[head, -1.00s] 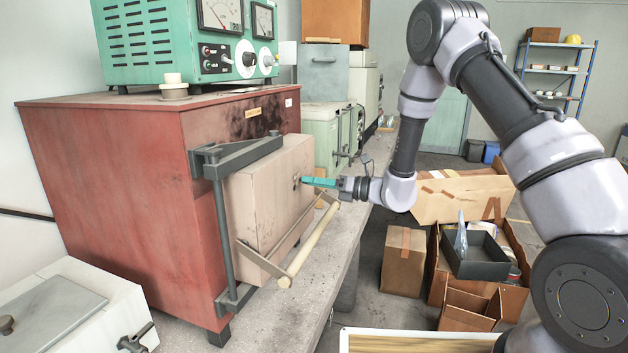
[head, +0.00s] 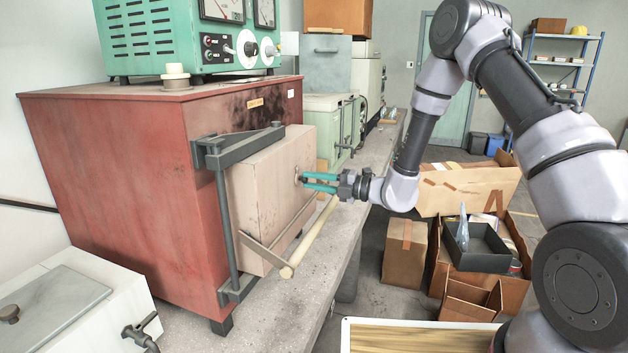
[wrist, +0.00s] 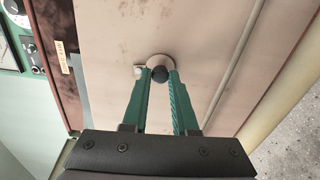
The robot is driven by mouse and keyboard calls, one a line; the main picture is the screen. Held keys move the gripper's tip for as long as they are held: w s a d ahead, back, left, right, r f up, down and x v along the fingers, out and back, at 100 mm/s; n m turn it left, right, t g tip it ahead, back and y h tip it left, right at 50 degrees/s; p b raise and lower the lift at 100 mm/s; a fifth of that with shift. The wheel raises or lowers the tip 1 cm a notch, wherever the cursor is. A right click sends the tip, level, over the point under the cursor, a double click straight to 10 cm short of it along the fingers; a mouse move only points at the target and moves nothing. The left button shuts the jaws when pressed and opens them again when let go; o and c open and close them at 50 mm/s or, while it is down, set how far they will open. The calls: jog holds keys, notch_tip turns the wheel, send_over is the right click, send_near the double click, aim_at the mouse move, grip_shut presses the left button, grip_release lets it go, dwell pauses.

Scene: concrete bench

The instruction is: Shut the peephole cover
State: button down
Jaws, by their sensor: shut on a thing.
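The peephole cover is a small pale round disc (wrist: 158,60) with a dark knob (wrist: 160,74) on the beige front of the furnace door (head: 262,200). My gripper (wrist: 159,76) has its two green fingers closed on the knob, one on each side. In the head view my gripper (head: 303,182) reaches the door face from the right, and the cover (head: 298,176) is partly hidden by the fingertips. I see no dark hole around the disc; whether the hole behind it is fully covered I cannot tell.
The red furnace (head: 110,170) stands on the concrete bench (head: 300,300). A pale handle bar (head: 312,238) sticks out in front of the door below my gripper. A green meter box (head: 170,40) sits on top. Cardboard boxes (head: 404,250) stand on the floor at right.

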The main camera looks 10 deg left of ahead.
jog(key=shift+s+f+m, duration=0.1)
jog(key=shift+s+m, duration=0.2)
jog(key=shift+m, duration=0.8)
jog(key=shift+a, duration=0.1)
jog(key=c, duration=0.7)
grip_release()
jog(key=v, duration=1.1)
